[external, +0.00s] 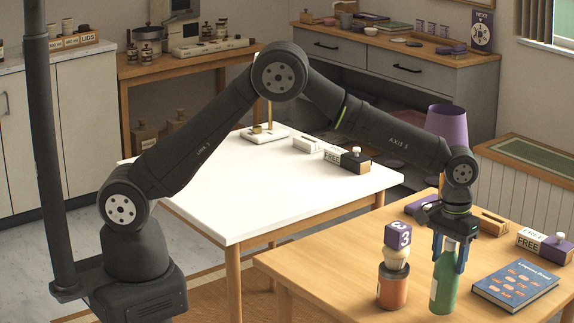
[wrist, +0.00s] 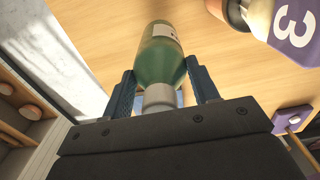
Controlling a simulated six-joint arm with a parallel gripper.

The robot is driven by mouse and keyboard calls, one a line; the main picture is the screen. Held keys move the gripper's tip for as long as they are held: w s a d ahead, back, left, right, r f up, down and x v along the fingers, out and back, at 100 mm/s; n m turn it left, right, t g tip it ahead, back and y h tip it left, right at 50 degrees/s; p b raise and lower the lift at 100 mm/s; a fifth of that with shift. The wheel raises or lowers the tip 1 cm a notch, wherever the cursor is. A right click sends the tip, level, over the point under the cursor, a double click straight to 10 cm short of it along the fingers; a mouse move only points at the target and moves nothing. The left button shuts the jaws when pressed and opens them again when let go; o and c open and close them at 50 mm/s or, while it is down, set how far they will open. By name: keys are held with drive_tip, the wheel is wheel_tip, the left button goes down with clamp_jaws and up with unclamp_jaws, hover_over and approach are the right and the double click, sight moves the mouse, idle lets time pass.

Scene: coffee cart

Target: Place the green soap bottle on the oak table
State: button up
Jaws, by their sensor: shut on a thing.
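The green soap bottle (external: 444,283) is upright at the oak table (external: 330,275), on the right in the external view. My gripper (external: 447,262) reaches down over it, with its blue fingers on both sides of the bottle's upper part. In the wrist view my gripper (wrist: 163,97) is shut on the green soap bottle (wrist: 162,55) near its pale neck. The bottle has a white label. I cannot tell whether its base touches the tabletop.
An orange jar (external: 392,288) with a purple number block (external: 398,236) stacked on top stands close left of the bottle. A blue book (external: 515,286) lies to the right. A purple lampshade (external: 447,125) stands behind. The white table (external: 270,190) has clear room.

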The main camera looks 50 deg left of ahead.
drive_tip(key=shift+f, duration=1.1)
drive_tip(key=shift+f, duration=0.15)
drive_tip(key=o, duration=1.6)
drive_tip(key=shift+o, duration=0.2)
wheel_tip(320, 180, up, 12)
drive_tip(key=shift+r, duration=0.15)
